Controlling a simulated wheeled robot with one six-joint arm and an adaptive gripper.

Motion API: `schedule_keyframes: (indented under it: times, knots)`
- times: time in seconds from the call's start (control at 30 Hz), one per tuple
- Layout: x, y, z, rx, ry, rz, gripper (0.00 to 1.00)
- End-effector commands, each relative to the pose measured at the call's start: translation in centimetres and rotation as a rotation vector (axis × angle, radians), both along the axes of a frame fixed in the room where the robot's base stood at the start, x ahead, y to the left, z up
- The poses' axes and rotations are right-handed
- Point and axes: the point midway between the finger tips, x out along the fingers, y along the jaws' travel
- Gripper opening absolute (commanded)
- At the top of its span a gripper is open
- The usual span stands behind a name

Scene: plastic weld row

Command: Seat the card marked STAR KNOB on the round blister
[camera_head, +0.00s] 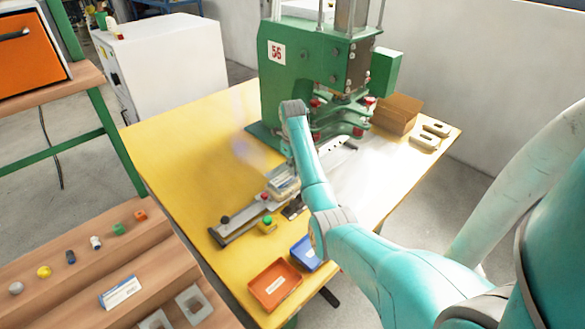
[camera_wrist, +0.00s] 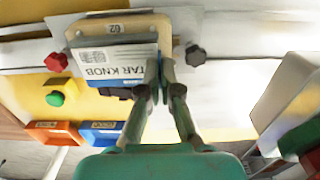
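The STAR KNOB card (camera_wrist: 112,66) is white with a blue strip, its print upside down in the wrist view. It lies over a tan holder (camera_wrist: 112,29) marked with a number on the sliding fixture. My gripper (camera_wrist: 161,68) has its fingertips close together at the card's right edge and looks shut on it. In the head view the card and holder (camera_head: 283,186) show beside my arm, which hides the fingertips. The round blister is not visible; the card may cover it. I cannot tell whether the card touches what is under it.
The green press (camera_head: 300,75) stands behind the fixture rail (camera_head: 238,222). A red knob (camera_wrist: 55,62) and a dark knob (camera_wrist: 195,55) flank the holder. A green button (camera_wrist: 56,98), an orange bin (camera_head: 275,286) and a blue bin (camera_head: 305,254) are nearer. Yellow table on the left is clear.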

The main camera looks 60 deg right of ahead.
Motion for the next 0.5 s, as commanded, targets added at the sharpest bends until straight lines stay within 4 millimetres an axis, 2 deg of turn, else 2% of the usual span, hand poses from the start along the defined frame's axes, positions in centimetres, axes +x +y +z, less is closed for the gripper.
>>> schedule_keyframes:
  times: [0.5]
  knots:
    - [-0.01, 0.0, -0.31, 0.0, 0.0, 0.0, 0.0]
